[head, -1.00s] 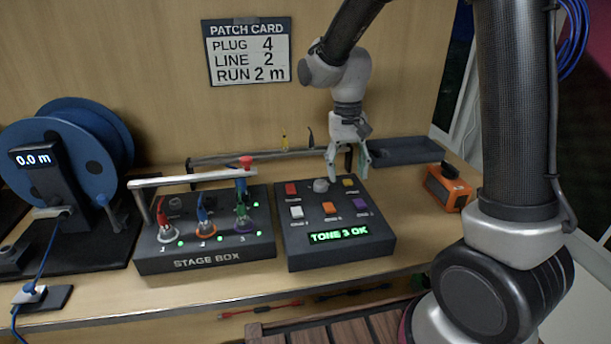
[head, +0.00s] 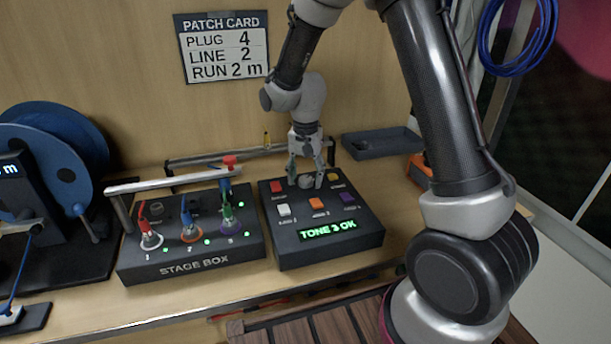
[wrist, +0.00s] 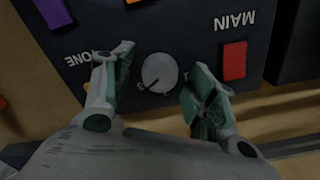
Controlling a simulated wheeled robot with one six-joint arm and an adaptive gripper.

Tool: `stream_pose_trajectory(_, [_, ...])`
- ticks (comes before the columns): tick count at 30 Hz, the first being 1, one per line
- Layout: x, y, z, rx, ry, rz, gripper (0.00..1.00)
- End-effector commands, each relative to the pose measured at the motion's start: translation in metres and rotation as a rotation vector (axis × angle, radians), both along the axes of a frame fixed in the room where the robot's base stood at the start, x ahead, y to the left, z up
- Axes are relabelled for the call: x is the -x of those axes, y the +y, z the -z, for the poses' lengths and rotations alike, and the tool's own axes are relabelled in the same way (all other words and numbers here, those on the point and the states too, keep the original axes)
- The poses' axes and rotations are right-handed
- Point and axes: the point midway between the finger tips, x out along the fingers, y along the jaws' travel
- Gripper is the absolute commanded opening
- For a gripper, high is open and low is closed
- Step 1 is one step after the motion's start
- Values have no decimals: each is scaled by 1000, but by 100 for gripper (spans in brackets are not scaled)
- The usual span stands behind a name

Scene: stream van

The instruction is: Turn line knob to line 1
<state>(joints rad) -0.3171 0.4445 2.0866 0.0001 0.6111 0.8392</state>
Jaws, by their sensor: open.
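The line knob (head: 305,181) is a small round grey knob at the back of the dark tone panel (head: 290,250). In the wrist view the knob (wrist: 159,72) shows a thin pointer line aimed to the lower left, near a mark that looks like 3; another mark at its right is partly covered. My gripper (head: 305,180) is open above the panel, pointing down. In the wrist view its two green-padded fingers (wrist: 155,90) stand on either side of the knob, apart from it. The panel's display (head: 328,230) reads TONE 3 OK.
Red (head: 278,187), white (head: 284,210), orange (head: 317,204), purple (head: 348,198) and yellow buttons surround the knob. The stage box (head: 190,265) with plugs and a raised bar stands at left. A grey tray (head: 380,142) lies behind right. The patch card (head: 225,48) reads LINE 2.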

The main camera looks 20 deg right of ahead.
Motion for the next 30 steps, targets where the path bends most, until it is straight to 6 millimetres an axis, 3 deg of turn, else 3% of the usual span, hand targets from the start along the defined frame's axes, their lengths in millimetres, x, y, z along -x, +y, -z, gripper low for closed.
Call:
stream_pose_trajectory(7, [0,0,1,0,0,0,57])
stream_pose_trajectory(15, [0,0,1,-1,0,-1,11])
stream_pose_trajectory(30, [0,0,1,0,-1,-118,11])
